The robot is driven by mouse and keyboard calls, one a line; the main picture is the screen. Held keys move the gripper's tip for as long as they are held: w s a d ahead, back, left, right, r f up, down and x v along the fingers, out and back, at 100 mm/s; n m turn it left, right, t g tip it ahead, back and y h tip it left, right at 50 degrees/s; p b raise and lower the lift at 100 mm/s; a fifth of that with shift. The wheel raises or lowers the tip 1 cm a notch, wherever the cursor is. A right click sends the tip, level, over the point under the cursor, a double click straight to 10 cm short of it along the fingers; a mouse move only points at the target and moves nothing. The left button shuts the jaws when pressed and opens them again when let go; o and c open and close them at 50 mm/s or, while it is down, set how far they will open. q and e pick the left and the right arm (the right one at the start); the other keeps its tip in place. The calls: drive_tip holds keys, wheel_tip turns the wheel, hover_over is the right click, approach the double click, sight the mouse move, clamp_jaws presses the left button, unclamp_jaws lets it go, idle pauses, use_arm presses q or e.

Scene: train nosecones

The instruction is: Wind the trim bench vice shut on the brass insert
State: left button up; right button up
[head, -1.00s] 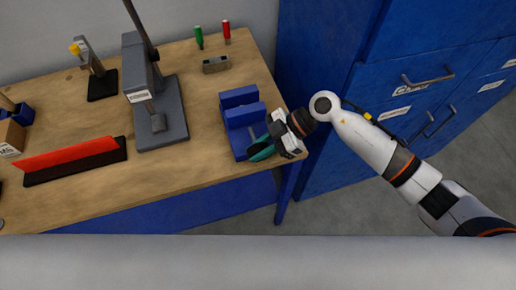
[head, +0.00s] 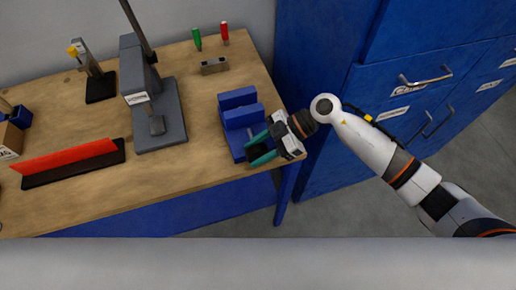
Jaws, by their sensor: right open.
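The blue bench vice (head: 238,101) stands near the right end of the wooden bench, with its two jaw blocks at the back and a gap between them. I cannot make out a brass insert in the jaws. My right gripper (head: 259,149) is at the front right of the vice, by the bench edge. Its two teal fingers are spread apart with nothing visible between them. The gripper hides part of the vice's front, and I cannot see the vice handle clearly or tell whether a finger touches it. My left gripper is not in view.
A grey press (head: 159,115) stands left of the vice. A red-topped dark strip (head: 72,163) lies further left on the bench (head: 195,165). Behind the vice are a grey metal block (head: 214,66) and green and red-handled tools. Blue cabinets (head: 335,150) stand close on the right.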

drive_tip(key=b+v, duration=0.3)
drive_tip(key=v, duration=0.9)
